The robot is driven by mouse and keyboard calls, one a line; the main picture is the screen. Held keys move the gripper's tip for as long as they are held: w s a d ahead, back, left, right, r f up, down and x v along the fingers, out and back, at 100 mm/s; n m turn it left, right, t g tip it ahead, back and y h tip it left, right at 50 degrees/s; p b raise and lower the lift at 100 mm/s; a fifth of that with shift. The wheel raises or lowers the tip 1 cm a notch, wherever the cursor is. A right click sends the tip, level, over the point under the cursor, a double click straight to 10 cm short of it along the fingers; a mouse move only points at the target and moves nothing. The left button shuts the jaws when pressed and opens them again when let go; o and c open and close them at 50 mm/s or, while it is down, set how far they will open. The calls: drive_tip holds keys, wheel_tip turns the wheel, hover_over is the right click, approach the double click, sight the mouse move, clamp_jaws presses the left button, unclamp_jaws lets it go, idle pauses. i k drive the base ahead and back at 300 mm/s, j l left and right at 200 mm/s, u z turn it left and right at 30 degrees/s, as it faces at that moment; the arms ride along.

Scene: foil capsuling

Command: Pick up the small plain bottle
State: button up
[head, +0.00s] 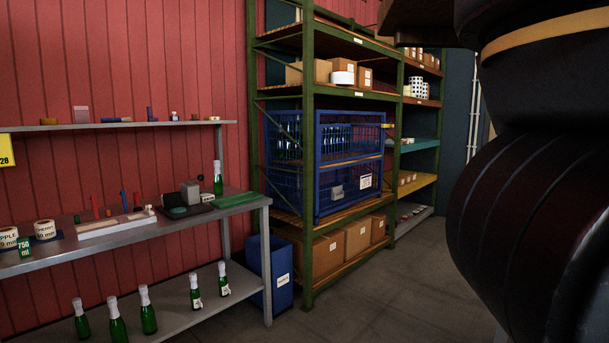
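Several green bottles with white foil tops stand upright on the lower shelf of the workbench at the left. Three of them show no label: the left one (82,325), the middle one (118,328) and the right one (148,318). Two farther right, one (196,294) and another (224,281), carry small white labels. One more green bottle (218,184) stands upright on the bench top at its far end. I cannot tell for sure which is the small plain bottle. My gripper is not in view; only a dark part of my arm fills the right side.
A blue bin (270,273) stands beside the bench. A green rack (307,150) with boxes and a blue cage (350,195) stands behind. The floor (370,305) is clear.

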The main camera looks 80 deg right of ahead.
sight(218, 181)
drive_tip(key=j+z, duration=0.1)
drive_tip(key=z, duration=0.35)
drive_tip(key=j+z, duration=0.15)
drive_tip(key=z, duration=0.25)
drive_tip(key=j+z, duration=0.1)
drive_tip(key=z, duration=0.35)
drive_tip(key=k+z, duration=0.1)
drive_tip(key=z, duration=0.35)
drive_tip(key=i, duration=1.7)
drive_tip(key=i+j, duration=0.1)
drive_tip(key=i, duration=1.65)
drive_tip(key=l+z, duration=0.05)
drive_tip(key=l, duration=0.05)
